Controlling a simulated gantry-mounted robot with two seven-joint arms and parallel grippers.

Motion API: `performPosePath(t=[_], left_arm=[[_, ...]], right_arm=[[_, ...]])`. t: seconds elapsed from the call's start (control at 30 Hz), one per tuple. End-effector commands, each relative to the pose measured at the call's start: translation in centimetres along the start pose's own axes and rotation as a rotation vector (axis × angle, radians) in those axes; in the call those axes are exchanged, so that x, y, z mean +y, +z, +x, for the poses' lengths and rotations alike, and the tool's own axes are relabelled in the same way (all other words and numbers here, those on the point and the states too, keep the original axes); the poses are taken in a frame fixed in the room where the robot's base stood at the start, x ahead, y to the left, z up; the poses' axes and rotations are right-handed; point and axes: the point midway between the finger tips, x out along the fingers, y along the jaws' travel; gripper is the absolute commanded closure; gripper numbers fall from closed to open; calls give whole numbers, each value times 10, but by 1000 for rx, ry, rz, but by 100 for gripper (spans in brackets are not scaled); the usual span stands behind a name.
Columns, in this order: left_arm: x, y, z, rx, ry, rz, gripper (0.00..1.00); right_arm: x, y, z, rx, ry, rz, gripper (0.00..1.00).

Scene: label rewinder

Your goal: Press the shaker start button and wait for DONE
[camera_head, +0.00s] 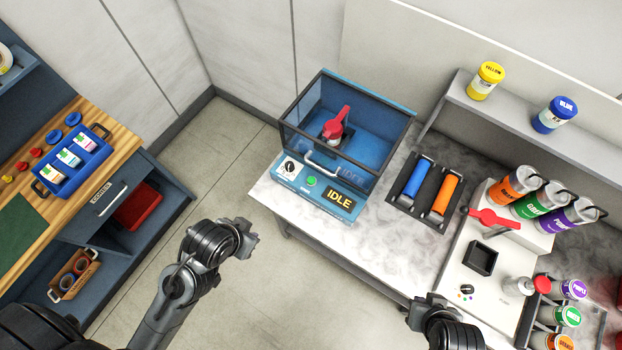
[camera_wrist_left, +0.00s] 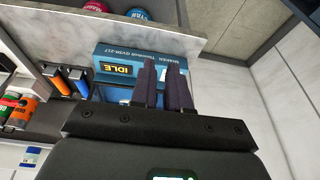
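The shaker (camera_head: 372,112) is a blue machine with a clear, dark-framed guard, standing on the bench at the top centre of the head view. A red-handled clamp (camera_head: 337,122) sits inside it. Its front panel has a dial (camera_head: 289,167), a round green button (camera_head: 311,181) and a display (camera_head: 339,200) reading IDLE. In the left wrist view the display (camera_wrist_left: 120,69) appears inverted; the fingers cover the panel beside it, and I cannot see the button. My left gripper (camera_head: 250,241) is apart from the shaker, in front and lower left. My right gripper (camera_head: 428,303) is by the bench's front edge.
Blue and orange rollers (camera_head: 427,190) lie in a dark tray right of the shaker. A red-handled station (camera_head: 494,219) and paint cans (camera_head: 514,185) stand farther right. A wooden workbench (camera_head: 121,138) is at left. Open floor (camera_head: 231,140) lies between the benches.

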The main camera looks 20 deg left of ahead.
Motion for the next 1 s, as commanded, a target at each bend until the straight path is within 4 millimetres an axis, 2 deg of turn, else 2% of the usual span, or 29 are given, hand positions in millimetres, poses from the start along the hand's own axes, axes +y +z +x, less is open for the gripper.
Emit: performPosePath(t=[0.03,0.1,1.0], left_arm=[[0,0,0,0,0,0,93],[0,0,0,0,0,0,100],[0,0,0,-1,0,0,100]], right_arm=[[0,0,0,0,0,0,100],[0,0,0,-1,0,-1,100],[1,1,0,-3,3,-5,100]])
